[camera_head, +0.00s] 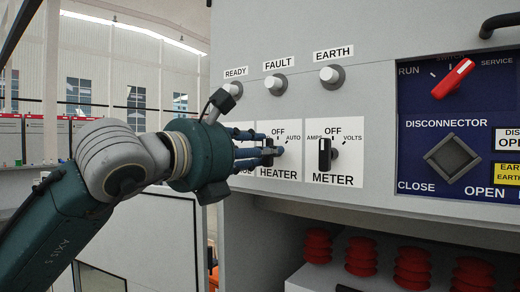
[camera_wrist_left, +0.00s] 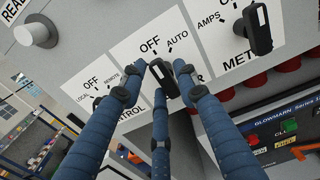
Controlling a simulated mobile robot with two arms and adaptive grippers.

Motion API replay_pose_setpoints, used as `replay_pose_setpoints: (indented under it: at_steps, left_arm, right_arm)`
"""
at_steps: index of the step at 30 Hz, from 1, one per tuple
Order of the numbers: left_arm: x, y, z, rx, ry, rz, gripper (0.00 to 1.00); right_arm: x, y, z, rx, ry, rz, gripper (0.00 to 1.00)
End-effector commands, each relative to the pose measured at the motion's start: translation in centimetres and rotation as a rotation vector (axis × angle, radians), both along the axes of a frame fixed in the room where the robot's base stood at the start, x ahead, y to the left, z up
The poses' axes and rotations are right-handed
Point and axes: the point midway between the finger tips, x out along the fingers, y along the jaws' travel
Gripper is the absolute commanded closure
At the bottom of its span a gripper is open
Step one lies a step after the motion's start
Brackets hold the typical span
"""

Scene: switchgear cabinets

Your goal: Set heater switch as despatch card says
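The heater switch is a black knob (camera_wrist_left: 164,84) on a white plate (camera_wrist_left: 134,60) marked OFF and AUTO. The third marking is hidden. My left gripper (camera_wrist_left: 167,80) has its three blue fingers around the knob, with the tips close to its sides. I cannot tell whether they press on it. In the head view the left gripper (camera_head: 270,151) reaches the HEATER plate (camera_head: 288,172) from the left and covers much of the knob. The knob's setting is not clear. No despatch card is readable in either view. My right gripper is not in view.
The meter switch (camera_head: 325,153) stands right of the heater plate, upright at OFF. Lamps READY, FAULT (camera_head: 275,84) and EARTH (camera_head: 330,75) sit above. A red selector (camera_head: 453,78) and square disconnector socket (camera_head: 452,158) are on the blue panel. Red insulators (camera_head: 361,257) are below.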

Motion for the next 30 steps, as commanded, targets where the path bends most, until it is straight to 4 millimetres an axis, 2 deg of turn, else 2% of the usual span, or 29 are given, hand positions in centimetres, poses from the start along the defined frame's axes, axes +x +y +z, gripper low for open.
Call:
replay_pose_setpoints:
  at_steps: [1,3,4,11,17,30]
  left_arm:
    - [0.0,0.0,0.0,0.000,0.000,0.000,0.84]
    - [0.0,0.0,0.0,0.000,0.000,0.000,0.98]
    - [0.0,0.0,0.0,0.000,0.000,0.000,1.00]
    - [0.0,0.0,0.0,0.010,-0.007,0.001,1.00]
    - [-0.1,0.0,-0.1,0.067,-0.051,0.002,1.00]
    - [-0.2,-0.2,0.0,0.348,-0.257,0.002,1.00]
  right_arm:
    - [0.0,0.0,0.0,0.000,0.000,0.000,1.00]
    - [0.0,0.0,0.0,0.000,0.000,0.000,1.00]
    - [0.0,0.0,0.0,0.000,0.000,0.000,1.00]
    - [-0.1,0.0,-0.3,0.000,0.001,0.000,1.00]
    - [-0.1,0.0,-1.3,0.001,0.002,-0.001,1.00]
    - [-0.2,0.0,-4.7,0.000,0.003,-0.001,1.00]
